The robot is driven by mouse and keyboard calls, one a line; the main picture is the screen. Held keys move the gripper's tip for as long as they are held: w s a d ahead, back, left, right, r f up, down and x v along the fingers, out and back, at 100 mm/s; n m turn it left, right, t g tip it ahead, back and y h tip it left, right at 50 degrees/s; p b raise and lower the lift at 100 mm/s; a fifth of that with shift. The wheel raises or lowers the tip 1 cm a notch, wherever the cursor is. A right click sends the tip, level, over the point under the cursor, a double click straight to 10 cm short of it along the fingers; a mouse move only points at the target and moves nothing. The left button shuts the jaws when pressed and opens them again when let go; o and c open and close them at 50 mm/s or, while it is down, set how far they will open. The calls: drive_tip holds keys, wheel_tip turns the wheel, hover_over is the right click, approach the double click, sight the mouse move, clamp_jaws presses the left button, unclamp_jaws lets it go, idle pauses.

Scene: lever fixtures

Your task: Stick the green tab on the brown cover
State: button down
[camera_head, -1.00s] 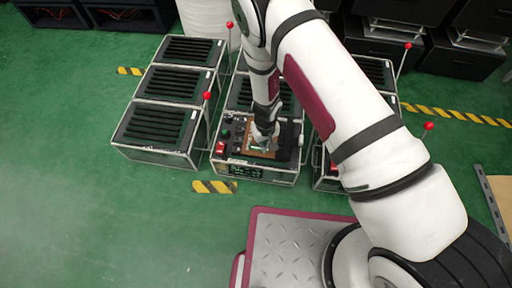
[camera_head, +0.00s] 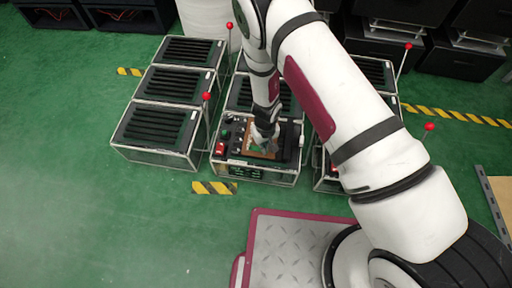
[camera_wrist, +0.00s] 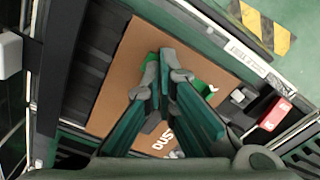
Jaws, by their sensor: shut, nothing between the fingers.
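I cannot tell whether the fingertips touch the tab.
A red block (camera_wrist: 275,112) sits beside the cover. Levers with red knobs (camera_head: 206,96) rise beside the fixtures. Black slatted units (camera_head: 155,127) stand to the left, and another fixture (camera_head: 328,172) stands close on the right. The green floor (camera_head: 90,220) at front left is clear.

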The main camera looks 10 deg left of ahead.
drive_tip(key=shift+r+p, duration=2.2)
drive_tip(key=shift+r, duration=1.25)
